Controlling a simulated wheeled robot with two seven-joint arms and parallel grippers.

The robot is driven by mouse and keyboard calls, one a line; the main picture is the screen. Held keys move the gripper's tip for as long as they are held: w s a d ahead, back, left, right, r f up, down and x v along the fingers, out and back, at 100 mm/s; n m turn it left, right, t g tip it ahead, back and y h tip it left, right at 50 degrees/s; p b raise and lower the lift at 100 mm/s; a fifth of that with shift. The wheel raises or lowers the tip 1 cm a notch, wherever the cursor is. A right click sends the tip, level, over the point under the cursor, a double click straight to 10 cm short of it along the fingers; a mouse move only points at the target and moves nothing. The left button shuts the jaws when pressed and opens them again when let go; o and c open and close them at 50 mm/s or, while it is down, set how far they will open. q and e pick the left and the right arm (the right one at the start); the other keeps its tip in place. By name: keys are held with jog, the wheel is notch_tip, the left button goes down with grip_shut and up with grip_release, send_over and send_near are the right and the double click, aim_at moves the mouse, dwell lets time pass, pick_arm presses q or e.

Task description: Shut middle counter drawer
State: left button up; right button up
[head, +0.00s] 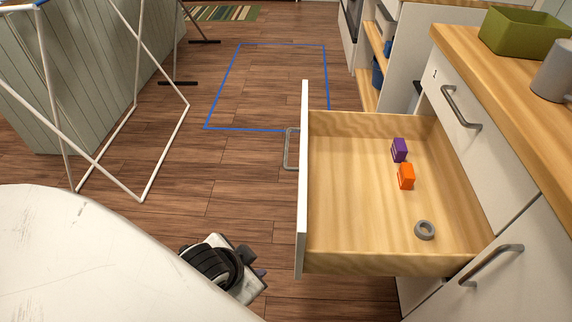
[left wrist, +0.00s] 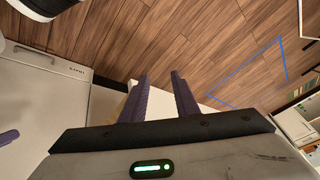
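The middle counter drawer (head: 380,262) stands pulled far out of the counter in the head view. Its white front (head: 303,185) faces left and carries a metal bar handle (head: 291,150). A purple block (head: 399,150), an orange block (head: 406,177) and a grey ring (head: 424,230) lie inside. My left gripper (head: 258,274) is left of the front's near end, low in the picture, apart from the handle. In the left wrist view its two purple fingers (left wrist: 162,98) stand apart, with no object visibly held. My right gripper does not show clearly in either view.
The counter top (head: 500,75) holds a green bin (head: 525,32) and a grey mug (head: 553,72). Another drawer with a handle (head: 460,108) is closed. A white rack (head: 140,105) stands at the left. Blue tape (head: 265,130) marks clear wooden floor beyond the drawer.

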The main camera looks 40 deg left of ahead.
pick_arm(q)
jog(key=w+a+m+t+y, duration=0.2)
jog(key=w+a+y, duration=0.1)
jog(key=w+a, duration=0.3)
jog(key=m+t+h, duration=0.2)
jog(key=m+t, duration=0.8)
jog(key=m, duration=0.4)
send_near(286, 145)
jog(key=w, duration=0.6)
jog(key=w+a+f, duration=0.1)
jog(key=w, duration=0.3)
jog(key=shift+a+f+b, duration=0.1)
jog(key=shift+a+b, duration=0.05)
jog(key=shift+b, duration=0.2)
grip_shut()
